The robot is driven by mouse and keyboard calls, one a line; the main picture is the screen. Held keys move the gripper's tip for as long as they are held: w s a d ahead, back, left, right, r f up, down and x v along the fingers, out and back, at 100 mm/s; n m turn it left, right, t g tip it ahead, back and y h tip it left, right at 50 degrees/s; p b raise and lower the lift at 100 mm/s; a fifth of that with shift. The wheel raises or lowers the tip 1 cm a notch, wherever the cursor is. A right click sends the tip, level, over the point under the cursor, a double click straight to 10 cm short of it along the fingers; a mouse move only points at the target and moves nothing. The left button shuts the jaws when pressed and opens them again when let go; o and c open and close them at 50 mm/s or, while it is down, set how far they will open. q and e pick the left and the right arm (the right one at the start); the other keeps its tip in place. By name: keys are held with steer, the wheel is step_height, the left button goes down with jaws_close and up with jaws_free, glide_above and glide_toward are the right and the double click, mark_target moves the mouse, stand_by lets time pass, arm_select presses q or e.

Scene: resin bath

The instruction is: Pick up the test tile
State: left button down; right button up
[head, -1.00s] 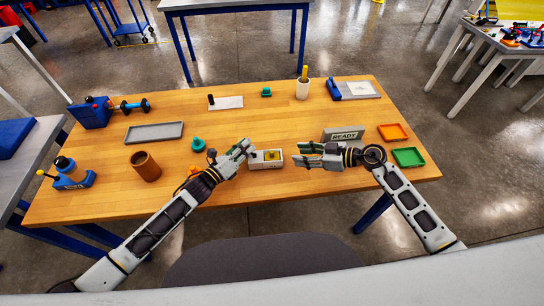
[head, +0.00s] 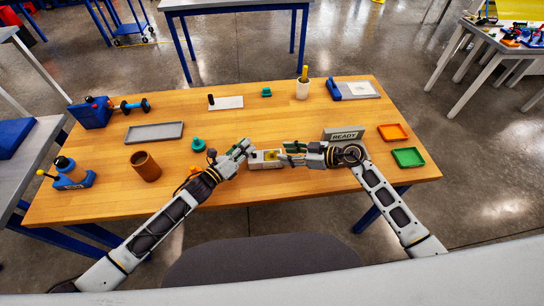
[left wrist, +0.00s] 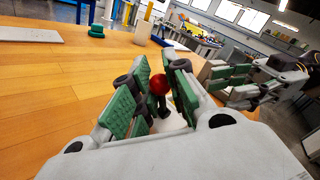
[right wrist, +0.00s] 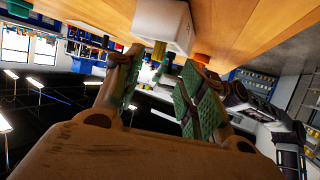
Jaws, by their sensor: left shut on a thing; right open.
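A small white box (head: 262,164) stands near the table's front edge, between my grippers. A small yellow piece (head: 270,154) sticks up from it, perhaps the test tile; it also shows in the right wrist view (right wrist: 159,50). My left gripper (head: 247,148) is at the box's left end. In the left wrist view its fingers (left wrist: 160,85) are shut around a dark stem with a red ball knob (left wrist: 159,84). My right gripper (head: 284,150) is open at the box's right end, fingers pointing toward the yellow piece, with nothing seen held.
A READY sign (head: 345,134) stands close behind my right wrist. Orange (head: 394,132) and green (head: 408,157) trays lie to the right. A brown cup (head: 146,168), grey tray (head: 154,132) and green knobbed piece (head: 198,145) are to the left.

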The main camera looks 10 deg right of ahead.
mark_target(273, 152)
steer(key=shift+w+a, duration=0.1)
steer(key=shift+w+x, duration=0.2)
steer(key=shift+x, duration=1.45)
steer(key=shift+w+a+f, duration=0.25)
steer(key=shift+w+a, duration=0.1)
steer(key=shift+a, duration=0.2)
steer(key=shift+f, duration=0.1)
steer(key=shift+f, duration=0.1)
jaws_close()
